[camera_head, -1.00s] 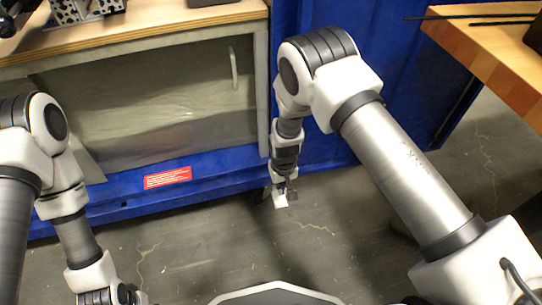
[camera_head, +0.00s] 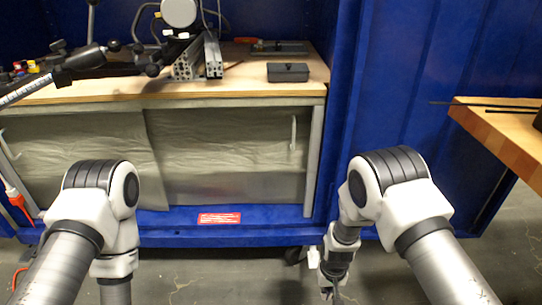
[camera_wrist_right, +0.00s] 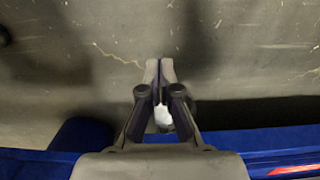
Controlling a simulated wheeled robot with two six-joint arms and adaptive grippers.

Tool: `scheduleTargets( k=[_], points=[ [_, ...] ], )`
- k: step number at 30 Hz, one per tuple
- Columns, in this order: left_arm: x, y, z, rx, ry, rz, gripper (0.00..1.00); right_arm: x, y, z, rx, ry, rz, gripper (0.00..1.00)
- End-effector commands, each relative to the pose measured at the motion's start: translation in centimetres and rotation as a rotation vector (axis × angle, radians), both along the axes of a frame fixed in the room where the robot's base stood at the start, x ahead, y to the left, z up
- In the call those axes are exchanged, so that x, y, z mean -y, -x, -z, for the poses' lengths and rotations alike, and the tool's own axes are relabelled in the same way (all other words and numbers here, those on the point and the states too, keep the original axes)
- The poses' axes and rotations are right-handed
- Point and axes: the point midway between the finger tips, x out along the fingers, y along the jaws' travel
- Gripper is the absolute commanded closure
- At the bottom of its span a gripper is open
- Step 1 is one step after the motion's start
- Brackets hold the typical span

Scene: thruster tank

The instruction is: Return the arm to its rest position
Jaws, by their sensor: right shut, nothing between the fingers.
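My right arm (camera_head: 418,212) comes in from the lower right of the head view and bends down at its elbow. My right gripper (camera_head: 330,292) hangs low in front of the blue cabinet base, near the bottom edge of the head view. In the right wrist view my right gripper (camera_wrist_right: 160,68) is shut and empty above bare floor. My left arm (camera_head: 88,215) hangs bent at the lower left of the head view. My left gripper is below the picture and hidden.
A blue cabinet (camera_head: 275,233) with a wooden worktop (camera_head: 250,87) stands ahead. A dark box (camera_head: 288,72) and metal profiles (camera_head: 199,58) are on the worktop. A wooden table (camera_head: 507,135) stands at the right. Grey floor (camera_head: 205,278) lies open between my arms.

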Motion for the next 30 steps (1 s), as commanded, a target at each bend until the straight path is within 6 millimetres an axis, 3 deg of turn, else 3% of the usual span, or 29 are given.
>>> scheduleTargets(
  k=[1, 8, 17, 25, 27, 30],
  points=[
    [0.0, -0.2, -0.8, 0.004, 0.000, 0.000, 0.60, 0.9, 0.7, -0.4, -0.018, -0.002, 0.021, 1.00],
    [0.0, -0.2, -1.4, 0.006, 0.000, 0.000, 0.60, 3.3, 5.5, 0.4, -0.110, 0.006, 0.057, 1.00],
    [0.0, -0.2, -2.7, 0.005, 0.000, 0.000, 0.60, 7.3, 15.4, 0.5, -0.199, 0.031, 0.090, 1.00],
    [0.0, -0.2, -3.7, 0.005, 0.000, 0.000, 0.60, 9.7, 26.3, -2.3, -0.193, 0.026, 0.090, 1.00],
    [0.0, -0.2, -3.7, 0.005, 0.000, 0.000, 0.60, 9.7, 28.1, -3.4, -0.157, 0.014, 0.082, 1.00],
    [0.0, -0.2, -3.6, 0.005, 0.000, 0.000, 0.60, 9.4, 28.4, -4.5, -0.060, -0.002, 0.059, 1.00]
  ],
)
